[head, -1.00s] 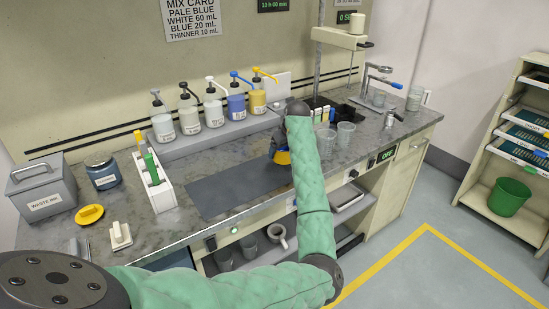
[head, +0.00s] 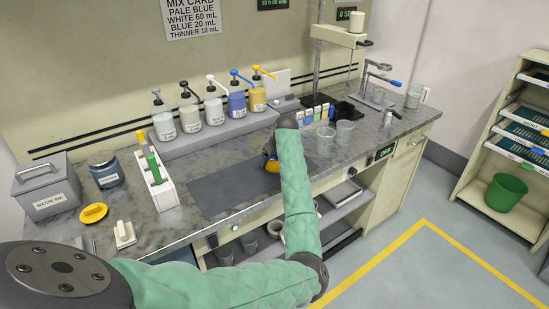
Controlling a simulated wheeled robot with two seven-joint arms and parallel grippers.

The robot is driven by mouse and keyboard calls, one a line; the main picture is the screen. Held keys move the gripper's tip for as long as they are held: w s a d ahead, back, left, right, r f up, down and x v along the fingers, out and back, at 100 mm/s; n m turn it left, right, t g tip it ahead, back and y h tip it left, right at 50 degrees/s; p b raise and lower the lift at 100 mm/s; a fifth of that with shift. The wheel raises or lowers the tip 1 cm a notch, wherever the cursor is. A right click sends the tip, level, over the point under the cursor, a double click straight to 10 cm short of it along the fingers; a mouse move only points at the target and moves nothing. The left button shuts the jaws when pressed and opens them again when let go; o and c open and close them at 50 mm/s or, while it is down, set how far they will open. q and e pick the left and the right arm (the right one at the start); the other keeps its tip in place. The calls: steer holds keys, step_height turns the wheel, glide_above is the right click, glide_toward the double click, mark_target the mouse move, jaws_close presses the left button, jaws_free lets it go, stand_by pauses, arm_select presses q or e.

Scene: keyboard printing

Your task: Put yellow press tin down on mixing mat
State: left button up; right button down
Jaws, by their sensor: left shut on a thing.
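The yellow press tin (head: 272,166) shows as a small yellow piece with dark blue above it, at the right part of the mixing mat. My left gripper (head: 271,152) is shut on the tin, and my forearm hides much of both. The dark grey mixing mat (head: 225,189) lies flat on the bench. The tin is over or on the mat; I cannot tell whether it touches. My right gripper is not in view.
Pump bottles (head: 213,104) stand on a raised shelf behind the mat. A white rack (head: 155,182), a yellow lid (head: 94,212) and a waste ink box (head: 45,187) are at left. Clear cups (head: 345,132) stand to the right. The mat's left part is bare.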

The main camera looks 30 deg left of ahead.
arm_select(q)
steer(key=o, duration=0.9)
steer(key=shift+f, duration=0.1)
steer(key=shift+d+r, duration=0.15)
steer(key=shift+r, duration=0.25)
steer(key=b+v, duration=0.3)
steer(key=v, duration=0.8)
steer(key=shift+r, duration=0.2)
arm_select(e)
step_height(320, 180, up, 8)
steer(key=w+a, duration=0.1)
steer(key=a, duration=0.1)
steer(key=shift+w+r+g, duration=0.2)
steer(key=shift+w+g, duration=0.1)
arm_select(q)
steer(key=shift+s+d, duration=0.1)
